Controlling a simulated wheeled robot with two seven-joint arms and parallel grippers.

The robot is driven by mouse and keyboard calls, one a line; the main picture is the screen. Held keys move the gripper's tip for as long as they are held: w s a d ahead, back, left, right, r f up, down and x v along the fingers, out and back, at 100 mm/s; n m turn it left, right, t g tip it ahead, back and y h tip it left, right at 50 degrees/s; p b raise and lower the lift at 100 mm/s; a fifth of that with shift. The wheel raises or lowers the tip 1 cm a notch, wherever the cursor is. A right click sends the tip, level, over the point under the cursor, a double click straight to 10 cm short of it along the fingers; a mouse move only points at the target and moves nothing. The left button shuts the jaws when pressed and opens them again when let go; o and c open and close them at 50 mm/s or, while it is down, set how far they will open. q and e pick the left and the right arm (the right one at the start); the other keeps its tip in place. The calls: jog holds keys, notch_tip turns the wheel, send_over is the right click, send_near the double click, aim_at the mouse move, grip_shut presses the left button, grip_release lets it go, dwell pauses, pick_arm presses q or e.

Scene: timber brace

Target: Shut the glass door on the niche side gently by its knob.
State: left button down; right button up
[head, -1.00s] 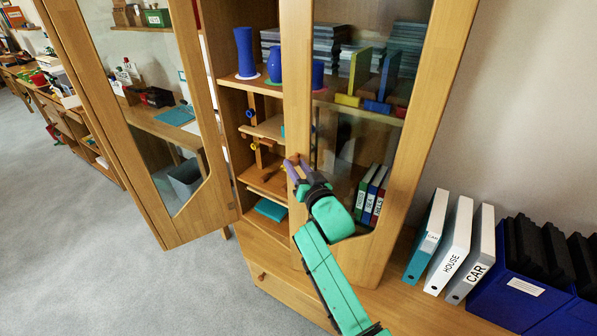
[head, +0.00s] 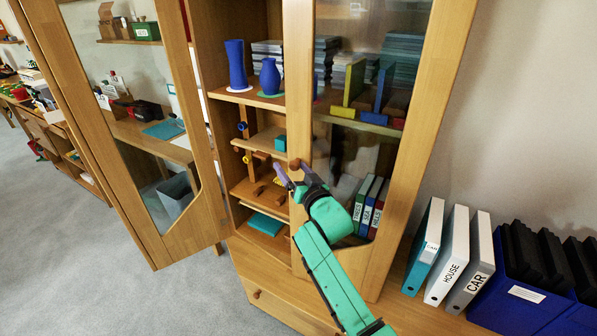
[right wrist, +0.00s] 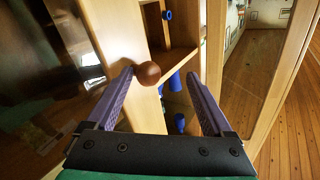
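A wooden cabinet has two glass doors. The left glass door (head: 205,215) stands wide open, swung out to the left. The right glass door (head: 388,215) covers the right half of the cabinet; how far ajar it is, I cannot tell. Its round brown knob (head: 294,163) sits on its left stile. My right gripper (head: 288,171) is at this knob. In the right wrist view the gripper (right wrist: 160,75) is open, with the knob (right wrist: 149,73) at its fingertips, close to the left finger. Contact is unclear. My left gripper is not in view.
Shelves (head: 258,192) between the doors hold blue vases (head: 237,66) and small items. Binders (head: 447,262) and a blue box (head: 520,295) stand on the ledge at right. Open grey floor (head: 60,250) lies at left.

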jog(key=shift+a+r, duration=0.15)
jog(key=shift+a, duration=0.1)
dwell(0.5)
jog(key=v, duration=1.4)
jog(key=shift+s+d+b, duration=0.25)
jog(key=shift+d+b, duration=0.1)
